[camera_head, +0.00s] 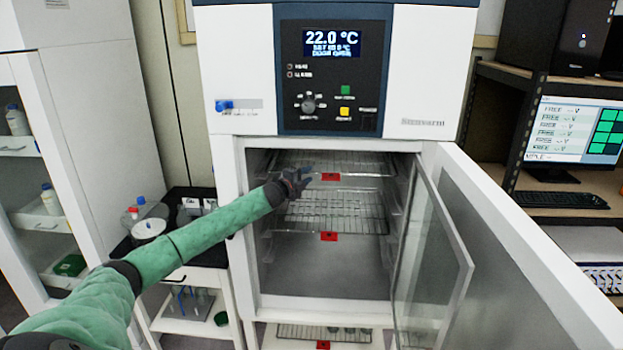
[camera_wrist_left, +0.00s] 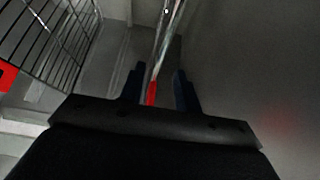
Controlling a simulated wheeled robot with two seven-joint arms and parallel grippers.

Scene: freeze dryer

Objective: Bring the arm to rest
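My left arm reaches in from the left in the head view, in front of the open cabinet (camera_head: 318,278) of the freeze dryer. Its gripper (camera_head: 302,178) is at the height of the upper wire shelf (camera_head: 345,160), just left of that shelf's red tag (camera_head: 330,177). In the left wrist view the two dark fingers stand apart (camera_wrist_left: 159,72). A shelf edge with a red tag (camera_wrist_left: 152,92) shows in line with the gap. I see no loose object held. Whether the fingers touch the shelf cannot be told. My right gripper is not in view.
The glass inner door (camera_head: 440,255) and white outer door (camera_head: 530,240) stand open on the right. A lower wire shelf (camera_head: 330,215) is below the gripper. A small cart (camera_head: 195,273) with bottles stands left, and a monitor (camera_head: 575,132) on a desk right.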

